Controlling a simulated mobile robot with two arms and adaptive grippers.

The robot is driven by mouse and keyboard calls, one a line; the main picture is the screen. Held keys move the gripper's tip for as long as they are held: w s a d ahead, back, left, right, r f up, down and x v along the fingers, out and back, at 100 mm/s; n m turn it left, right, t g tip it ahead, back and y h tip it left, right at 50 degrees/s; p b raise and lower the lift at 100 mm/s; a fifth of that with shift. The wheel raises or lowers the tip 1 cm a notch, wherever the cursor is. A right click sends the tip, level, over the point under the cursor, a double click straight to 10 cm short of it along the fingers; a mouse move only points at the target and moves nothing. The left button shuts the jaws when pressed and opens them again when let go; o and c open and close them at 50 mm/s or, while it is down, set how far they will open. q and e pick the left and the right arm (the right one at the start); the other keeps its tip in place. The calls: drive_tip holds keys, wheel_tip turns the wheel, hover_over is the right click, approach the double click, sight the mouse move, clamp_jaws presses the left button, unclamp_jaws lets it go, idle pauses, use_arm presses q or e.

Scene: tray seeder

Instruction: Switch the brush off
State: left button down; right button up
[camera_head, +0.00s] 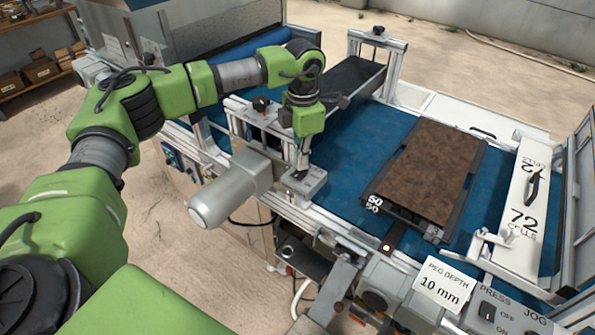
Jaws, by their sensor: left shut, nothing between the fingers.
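The brush (352,79) is a long dark bar mounted across the blue belt between two metal posts. A small grey box (308,187), which looks like a switch box, sits on the near rail of the machine below the brush post. My left gripper (300,172) points down at this box, with its fingertips at or just above the box top. It is shut and empty. The switch lever itself is too small and too covered by the fingers to tell its position. My right gripper is not in view.
A grey motor (225,192) juts out left of the box. A soil-filled tray (432,170) marked 50 lies on the blue belt (350,190). A white 72-cell plate (525,195) stands at right. A press/jog panel (505,315) and a peg depth sign (443,284) are at front right.

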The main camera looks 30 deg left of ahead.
use_arm(q)
drive_tip(key=shift+r+p, duration=1.5)
drive_tip(key=shift+r, duration=1.45)
drive_tip(key=shift+f, duration=0.1)
